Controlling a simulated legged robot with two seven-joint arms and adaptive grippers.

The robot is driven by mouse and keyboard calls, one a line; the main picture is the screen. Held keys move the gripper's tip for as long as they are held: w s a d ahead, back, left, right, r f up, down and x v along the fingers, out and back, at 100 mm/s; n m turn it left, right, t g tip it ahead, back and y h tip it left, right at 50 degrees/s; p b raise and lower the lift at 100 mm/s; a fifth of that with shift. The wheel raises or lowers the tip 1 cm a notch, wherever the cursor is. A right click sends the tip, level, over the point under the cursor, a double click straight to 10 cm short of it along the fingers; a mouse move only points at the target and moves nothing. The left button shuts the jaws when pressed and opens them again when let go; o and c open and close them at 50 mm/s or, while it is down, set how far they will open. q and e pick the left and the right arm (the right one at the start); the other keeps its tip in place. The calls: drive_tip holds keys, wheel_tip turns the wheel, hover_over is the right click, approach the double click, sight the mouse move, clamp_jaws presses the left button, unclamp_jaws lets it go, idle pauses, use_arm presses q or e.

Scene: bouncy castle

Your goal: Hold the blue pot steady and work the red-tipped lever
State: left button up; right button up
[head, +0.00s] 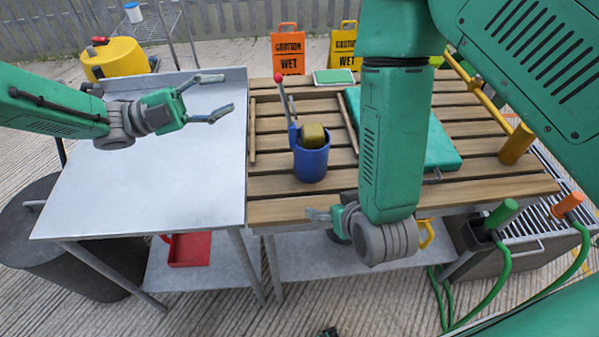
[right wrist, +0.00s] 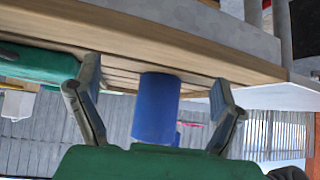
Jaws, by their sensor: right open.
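The blue pot (head: 311,164) stands upright on the wooden slatted table, with a brass-coloured block (head: 313,134) at its top. The red-tipped lever (head: 284,98) rises from the pot's left side, leaning slightly left, its red tip uppermost. My left gripper (head: 222,95) is open and empty above the grey metal table, left of the lever and apart from it. My right gripper (head: 318,214) is low at the wooden table's front edge, in front of the pot. In the right wrist view the right gripper (right wrist: 155,88) is open, with the blue pot (right wrist: 156,112) showing between its fingers; contact is not visible.
The grey metal table (head: 180,180) is bare beside the wooden table (head: 400,195). A teal board (head: 430,140) lies right of the pot, partly behind my right arm. Thin wooden strips flank the pot. Caution signs (head: 288,50) are behind.

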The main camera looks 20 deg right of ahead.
sight(310, 166)
drive_tip(key=w+a+r+t, duration=0.2)
drive_tip(key=r, duration=0.1)
drive_tip(key=w+a+r+m, duration=0.1)
drive_tip(key=w+r, duration=0.1)
drive_tip(key=shift+r+t+h, duration=0.2)
drive_tip(key=shift+t+h, duration=0.2)
drive_tip(key=w+d+f+m+h, duration=0.1)
drive_tip(key=w+h, duration=0.1)
drive_tip(key=w, duration=0.1)
drive_tip(key=w+d+f+m+h, duration=0.1)
drive_tip(key=w, duration=0.3)
drive_tip(key=w+d+f+m+h, duration=0.1)
drive_tip(key=w+m+h, duration=0.1)
drive_tip(key=w, duration=0.2)
drive_tip(key=shift+w+f+h, duration=0.1)
drive_tip(key=shift+w+h, duration=0.15)
drive_tip(key=shift+h, duration=0.05)
